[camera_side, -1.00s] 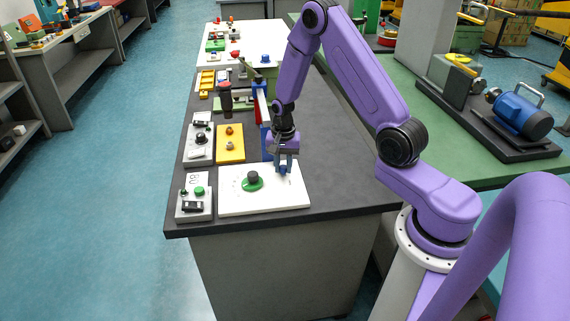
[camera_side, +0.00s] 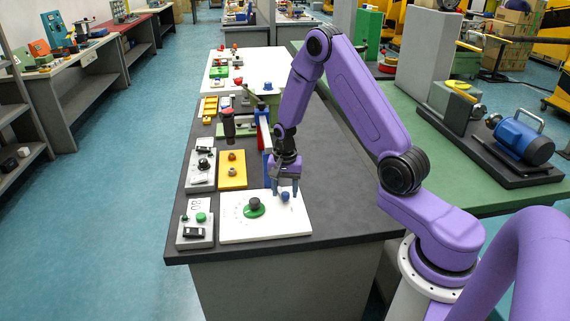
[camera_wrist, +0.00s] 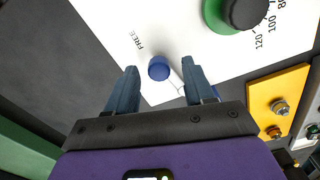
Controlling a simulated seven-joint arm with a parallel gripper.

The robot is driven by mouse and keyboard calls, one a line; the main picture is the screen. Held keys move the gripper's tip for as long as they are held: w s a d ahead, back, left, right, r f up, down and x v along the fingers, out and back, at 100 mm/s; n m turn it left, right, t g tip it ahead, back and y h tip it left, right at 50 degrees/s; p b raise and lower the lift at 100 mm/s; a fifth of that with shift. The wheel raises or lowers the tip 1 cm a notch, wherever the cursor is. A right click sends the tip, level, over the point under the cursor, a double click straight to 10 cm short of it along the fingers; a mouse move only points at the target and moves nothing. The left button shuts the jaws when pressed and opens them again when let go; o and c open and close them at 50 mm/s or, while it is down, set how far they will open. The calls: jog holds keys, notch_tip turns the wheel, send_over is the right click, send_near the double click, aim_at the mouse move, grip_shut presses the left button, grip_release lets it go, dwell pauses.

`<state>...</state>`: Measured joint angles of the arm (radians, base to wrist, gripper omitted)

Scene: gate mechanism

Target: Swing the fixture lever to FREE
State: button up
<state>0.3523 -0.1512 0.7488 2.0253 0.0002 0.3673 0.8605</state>
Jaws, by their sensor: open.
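The fixture lever shows as a round blue knob (camera_side: 285,196) on the right part of a white panel (camera_side: 265,232). In the wrist view the blue knob (camera_wrist: 159,68) stands near the printed word FREE (camera_wrist: 137,40). A thin pale strip runs from the knob toward the lower right, partly hidden by a finger. My gripper (camera_side: 285,190) is open just above the panel. In the wrist view its blue-grey fingertips (camera_wrist: 160,66) appear on either side of the knob, with gaps to both. I cannot tell whether the tips reach down to knob height.
A green dial (camera_side: 254,207) with a black top sits left of the lever on the same panel. A yellow panel (camera_side: 232,171) and grey control boxes (camera_side: 195,231) lie farther left. A red and blue upright fixture (camera_side: 264,135) stands behind my gripper.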

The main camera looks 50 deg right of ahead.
aim_at(285, 193)
notch_tip(285, 193, up, 16)
jog(key=shift+r, duration=0.25)
dwell(0.5)
jog(key=s+a+r+n, duration=0.3)
jog(key=s+a+n, duration=0.85)
jog(key=a, duration=0.35)
jog(key=s+a+n, duration=0.1)
jog(key=s+n, duration=1.2)
jog(key=s, duration=0.5)
jog(key=shift+a, duration=0.35)
